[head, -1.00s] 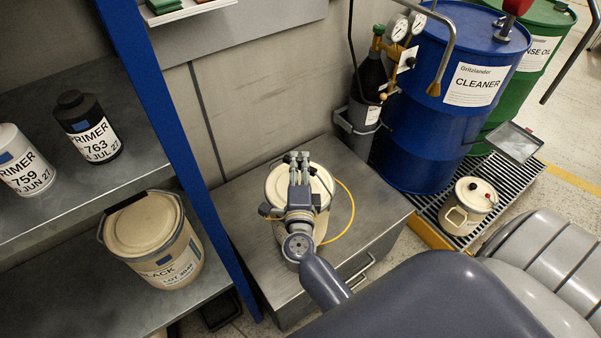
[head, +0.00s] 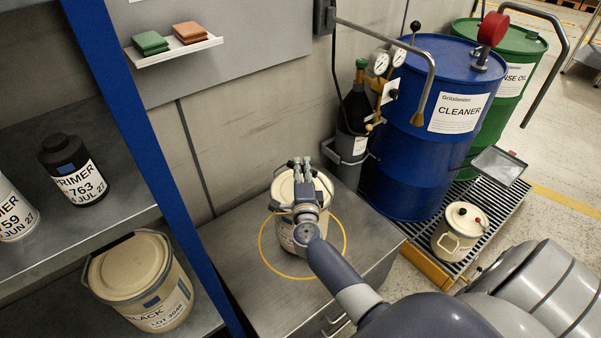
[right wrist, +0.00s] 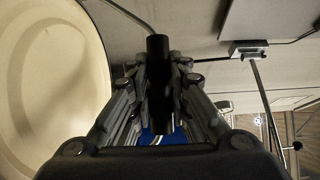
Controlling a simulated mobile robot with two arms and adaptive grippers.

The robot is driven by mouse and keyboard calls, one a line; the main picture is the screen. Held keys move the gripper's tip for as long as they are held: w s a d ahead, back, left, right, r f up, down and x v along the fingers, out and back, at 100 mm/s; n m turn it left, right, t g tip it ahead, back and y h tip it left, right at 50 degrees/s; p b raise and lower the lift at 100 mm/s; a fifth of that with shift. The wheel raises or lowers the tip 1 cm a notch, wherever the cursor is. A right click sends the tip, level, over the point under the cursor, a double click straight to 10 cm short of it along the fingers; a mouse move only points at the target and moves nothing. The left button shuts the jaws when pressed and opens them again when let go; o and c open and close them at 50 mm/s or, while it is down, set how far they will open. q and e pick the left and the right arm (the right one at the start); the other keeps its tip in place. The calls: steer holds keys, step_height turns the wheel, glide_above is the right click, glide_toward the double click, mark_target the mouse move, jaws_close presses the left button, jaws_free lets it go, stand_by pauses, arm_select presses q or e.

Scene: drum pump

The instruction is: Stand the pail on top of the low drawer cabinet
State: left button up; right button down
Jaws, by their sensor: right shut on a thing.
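The cream pail (head: 282,191), with a pale lid, is upright over the top of the low grey drawer cabinet (head: 368,228). A yellow ring (head: 344,246) on the cabinet top surrounds its base area. I cannot tell whether its base touches the top, as my arm hides part of it. My right gripper (head: 302,165) is above the lid, shut on the pail's handle. In the right wrist view the dark handle grip (right wrist: 158,48) is between the fingers, with the lid (right wrist: 50,90) at the left. My left gripper is not in view.
A blue shelf post (head: 150,160) stands left of the cabinet, before a second pail (head: 165,300) and primer bottles (head: 72,170). A gas cylinder (head: 355,112) and blue drum (head: 400,175) stand at right. A small can (head: 455,235) sits on the grating. Cabinet top beside the pail is clear.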

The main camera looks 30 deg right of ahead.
steer(key=shift+w+d+r, duration=0.1)
steer(key=shift+w+d, duration=0.15)
steer(key=shift+w, duration=0.05)
steer(key=shift+f+b, duration=0.8)
steer(key=shift+f, duration=0.65)
steer(key=c, duration=1.9)
jaws_free()
steer(key=shift+s+f, duration=0.15)
steer(key=shift+f, duration=0.3)
steer(key=shift+c, duration=0.2)
steer(key=o, duration=0.4)
steer(key=shift+s+a+r, duration=0.1)
steer(key=shift+r, duration=0.05)
steer(key=v, duration=1.2)
